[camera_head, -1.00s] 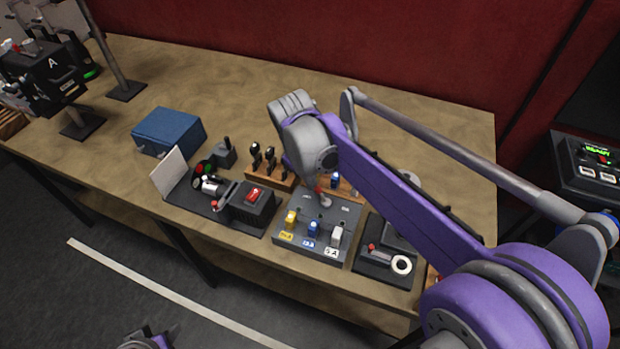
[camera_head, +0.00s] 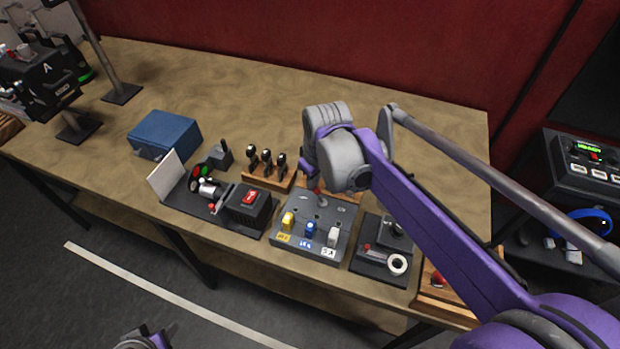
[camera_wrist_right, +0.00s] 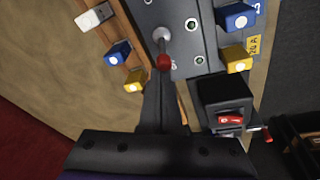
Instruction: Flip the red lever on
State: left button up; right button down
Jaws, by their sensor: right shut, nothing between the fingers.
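The red lever (camera_head: 317,191) stands at the back of a grey panel on the table. It has a red tip and a silver base. In the right wrist view the red lever (camera_wrist_right: 163,62) leans toward my gripper. My right gripper (camera_wrist_right: 161,84) is shut and empty, its fingertips right by the red tip; I cannot tell whether they touch. In the head view the right wrist hides most of that gripper. A purple and dark part that may be my left gripper (camera_head: 142,338) shows at the bottom edge; its jaws are unclear.
The panel's front row has yellow (camera_head: 288,219), blue (camera_head: 310,229) and white (camera_head: 333,236) switches. A black box with a red rocker (camera_head: 249,197) stands left of it, a dark joystick box (camera_head: 383,258) right. Behind are wooden switch blocks (camera_head: 268,176).

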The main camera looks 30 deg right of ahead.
jog(key=t+y, duration=0.1)
jog(key=s+d+t, duration=0.1)
jog(key=s+d+t+y, duration=0.1)
jog(key=shift+s+r+y+p, duration=0.15)
jog(key=shift+r+y+p, duration=0.1)
jog(key=shift+y+p, duration=0.05)
jog(key=shift+s+d, duration=0.1)
jog(key=shift+s, duration=0.1)
pick_arm(q)
jog(key=shift+w+r, duration=0.15)
jog(key=shift+r, duration=0.35)
pick_arm(e)
jog(key=shift+w, duration=0.1)
pick_arm(q)
jog(key=shift+r, duration=0.15)
pick_arm(e)
jog(key=shift+r, duration=0.1)
jog(key=shift+r+p, duration=0.4)
jog(key=shift+r, duration=0.05)
pick_arm(q)
jog(key=shift+w+r, duration=0.35)
jog(key=shift+r, duration=0.3)
pick_arm(e)
jog(key=shift+r, duration=0.25)
pick_arm(q)
jog(key=shift+s, duration=0.1)
